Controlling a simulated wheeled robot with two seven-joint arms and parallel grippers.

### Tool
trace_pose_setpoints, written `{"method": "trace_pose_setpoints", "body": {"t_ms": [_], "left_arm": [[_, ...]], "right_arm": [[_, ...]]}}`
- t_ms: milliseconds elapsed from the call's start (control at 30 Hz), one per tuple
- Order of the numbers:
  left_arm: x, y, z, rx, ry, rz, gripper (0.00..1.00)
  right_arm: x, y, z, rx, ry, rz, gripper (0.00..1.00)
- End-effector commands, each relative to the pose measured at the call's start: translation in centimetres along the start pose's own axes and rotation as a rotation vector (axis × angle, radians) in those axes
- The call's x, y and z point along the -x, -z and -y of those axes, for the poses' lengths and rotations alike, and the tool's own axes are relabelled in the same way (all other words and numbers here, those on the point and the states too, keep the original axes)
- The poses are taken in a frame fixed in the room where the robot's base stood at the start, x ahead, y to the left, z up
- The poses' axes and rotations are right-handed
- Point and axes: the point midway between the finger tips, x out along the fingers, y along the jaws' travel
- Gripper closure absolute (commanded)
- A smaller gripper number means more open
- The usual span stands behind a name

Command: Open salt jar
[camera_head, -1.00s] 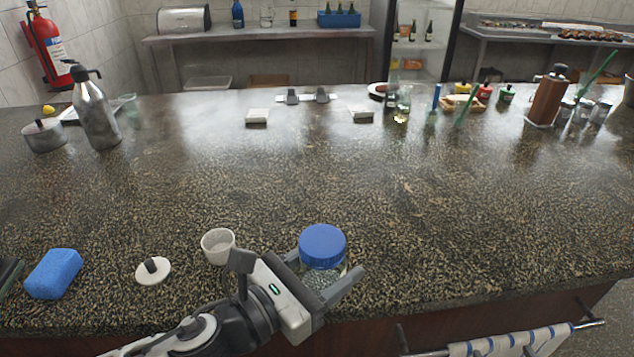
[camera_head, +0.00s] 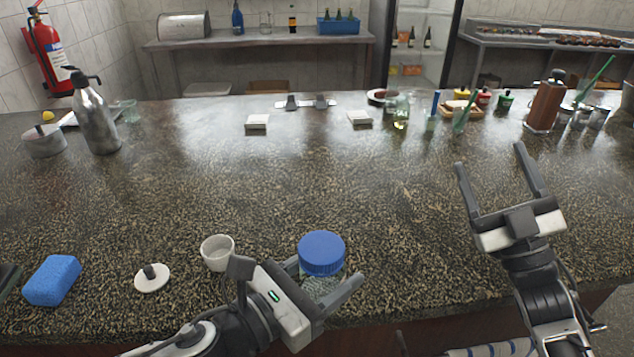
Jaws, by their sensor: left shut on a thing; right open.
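The salt jar (camera_head: 322,286) is a clear jar standing upright on the dark speckled counter at the front centre. Its blue lid (camera_head: 321,253) sits on top. My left gripper (camera_head: 325,274) is shut on the jar's body below the lid, one finger on each side. My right gripper (camera_head: 497,170) is open and empty above the counter to the right of the jar, its fingers pointing away toward the back. The jar's lower part is partly hidden by my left gripper.
A small white cup (camera_head: 217,253) stands left of the jar. A white lid with a black knob (camera_head: 152,278) and a blue sponge (camera_head: 52,280) lie further left. Bottles and a brown grinder (camera_head: 546,102) stand at the back right. The middle of the counter (camera_head: 300,185) is clear.

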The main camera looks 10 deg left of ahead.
Motion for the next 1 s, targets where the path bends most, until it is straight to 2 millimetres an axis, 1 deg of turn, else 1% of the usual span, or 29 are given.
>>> {"method": "trace_pose_setpoints", "body": {"t_ms": [33,100,167,200,267,300,367,400,467,500,567,600,667,700,733,800,867,933,1000], "left_arm": [[0.0,-0.1,0.0,-0.001,0.000,0.002,1.00],[0.0,-0.1,0.0,-0.001,0.000,0.002,1.00],[0.0,-0.1,0.0,-0.001,0.000,0.002,1.00],[0.0,-0.1,0.0,-0.001,0.000,0.002,1.00],[0.0,-0.1,0.0,-0.001,0.000,0.002,1.00],[0.0,-0.1,0.0,-0.001,0.000,0.002,1.00],[0.0,-0.1,0.0,-0.001,0.000,0.002,1.00],[0.0,-0.1,0.0,-0.001,0.000,0.002,1.00],[0.0,-0.1,0.0,-0.001,0.000,0.002,1.00],[0.0,-0.1,0.0,-0.001,0.000,0.002,1.00],[0.0,-0.1,0.0,-0.001,0.000,0.002,1.00],[0.0,-0.1,0.0,-0.001,0.000,0.002,1.00],[0.0,-0.1,0.0,-0.001,0.000,0.002,1.00],[0.0,-0.1,0.0,-0.001,0.000,0.002,1.00],[0.0,-0.1,0.0,-0.001,0.000,0.002,1.00],[0.0,-0.1,0.0,-0.001,0.000,0.002,1.00],[0.0,-0.1,0.0,-0.001,0.000,0.002,1.00],[0.0,-0.1,0.0,-0.001,0.000,0.002,1.00],[0.0,-0.1,0.0,-0.001,0.000,0.002,1.00]], "right_arm": [[-1.9,1.8,1.0,0.002,0.031,-0.075,0.30],[-3.9,4.1,2.6,0.005,0.083,-0.175,0.30],[-5.4,6.2,4.0,0.009,0.132,-0.262,0.30],[-6.3,7.7,5.0,0.014,0.167,-0.322,0.30],[-7.5,10.0,6.6,0.021,0.223,-0.410,0.30],[-8.2,11.6,7.7,0.028,0.264,-0.471,0.30],[-9.0,13.8,9.4,0.041,0.332,-0.563,0.30],[-9.4,15.4,10.6,0.051,0.381,-0.626,0.30],[-9.8,17.8,12.4,0.070,0.462,-0.720,0.30],[-9.8,19.3,13.8,0.086,0.522,-0.785,0.30],[-9.6,21.4,15.8,0.115,0.623,-0.882,0.30],[-9.3,22.8,17.2,0.139,0.699,-0.949,0.30],[-8.5,24.6,19.5,0.184,0.830,-1.050,0.30],[-7.8,25.6,20.9,0.222,0.929,-1.114,0.30],[-7.1,26.1,22.0,0.254,1.006,-1.160,0.30],[-5.5,26.6,24.1,0.336,1.195,-1.247,0.30],[-4.2,26.4,25.4,0.421,1.363,-1.301,0.30],[-2.8,25.5,26.4,0.531,1.569,-1.337,0.30],[-1.8,24.0,26.7,0.658,1.774,-1.337,0.30]]}}
